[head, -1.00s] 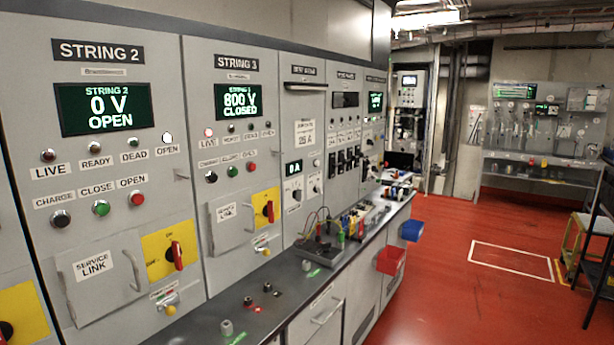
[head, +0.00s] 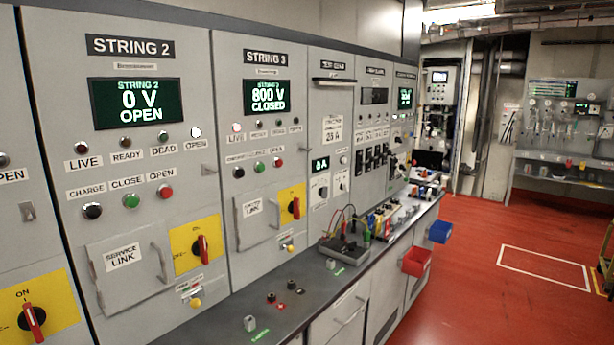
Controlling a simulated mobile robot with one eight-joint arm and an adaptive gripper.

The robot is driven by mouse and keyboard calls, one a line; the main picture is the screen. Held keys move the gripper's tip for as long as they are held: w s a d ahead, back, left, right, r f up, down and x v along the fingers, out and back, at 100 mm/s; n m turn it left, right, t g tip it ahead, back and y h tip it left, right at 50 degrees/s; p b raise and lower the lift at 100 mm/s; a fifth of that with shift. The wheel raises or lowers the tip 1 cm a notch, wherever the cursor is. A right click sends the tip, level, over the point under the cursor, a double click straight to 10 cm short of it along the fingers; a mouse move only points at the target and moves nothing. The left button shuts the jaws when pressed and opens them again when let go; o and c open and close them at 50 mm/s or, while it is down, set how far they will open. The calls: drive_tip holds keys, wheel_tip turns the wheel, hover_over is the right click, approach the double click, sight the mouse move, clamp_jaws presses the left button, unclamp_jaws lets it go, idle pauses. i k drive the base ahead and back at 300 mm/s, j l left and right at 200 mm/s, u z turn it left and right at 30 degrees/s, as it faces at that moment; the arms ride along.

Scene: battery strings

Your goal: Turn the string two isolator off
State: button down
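The string two panel stands left of centre in the head view, under a STRING 2 label (head: 130,45). Its display (head: 137,103) reads 0 V OPEN, and the white lamp (head: 196,132) under OPEN looks lit. The string two isolator (head: 202,249) is a red rotary handle on a yellow plate (head: 186,238), low on the panel's right. The handle stands close to upright; the plate's small lettering is hard to read. A SERVICE LINK door (head: 128,278) with a curved handle is left of it and looks shut. My gripper is not in view.
Another red isolator handle (head: 34,322) on a yellow plate marked ON is at lower left. String three's display (head: 266,97) reads 800 V CLOSED. A dark counter (head: 225,322) with terminals and a test box (head: 342,250) runs below the panels. The red floor (head: 470,270) at right is open.

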sight(200, 248)
drive_tip(key=i+j+u, duration=0.1)
drive_tip(key=i+u, duration=0.15)
drive_tip(key=u, duration=0.2)
drive_tip(key=i+u, duration=0.3)
drive_tip(key=u, duration=0.15)
